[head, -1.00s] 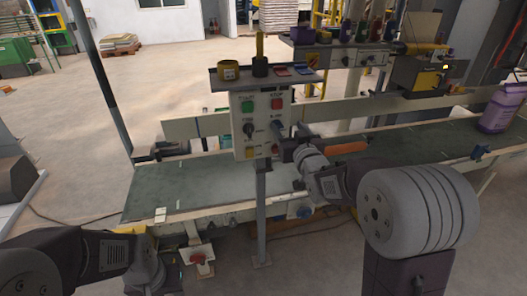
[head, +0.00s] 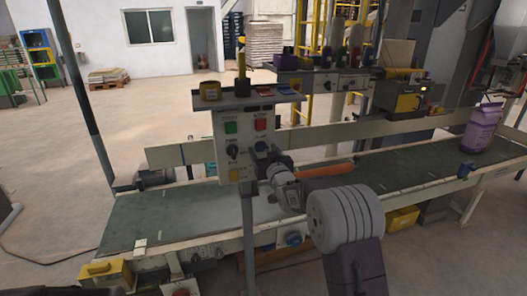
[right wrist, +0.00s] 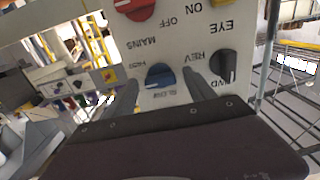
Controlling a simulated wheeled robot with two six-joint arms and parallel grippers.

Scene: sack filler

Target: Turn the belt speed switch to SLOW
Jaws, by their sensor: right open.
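The control panel (head: 243,130) stands on a post in front of the conveyor. Its blue switch knob (right wrist: 159,76) shows in the right wrist view, where the panel appears upside down, near a partly readable "SLOW" label. In the head view the blue knob (head: 261,146) is at the panel's right side. My right gripper (right wrist: 162,79) is open, with one finger on each side of the blue knob in the wrist view. I cannot tell whether the fingers touch it. The knob's exact pointing is unclear.
A black knob (right wrist: 226,65) marked REV and FWD sits close beside the right finger. A red knob (right wrist: 135,8) is also near. The green button (head: 231,127) and red button (head: 260,124) are above. The belt (head: 180,212) runs behind, with a purple container (head: 482,128) at right.

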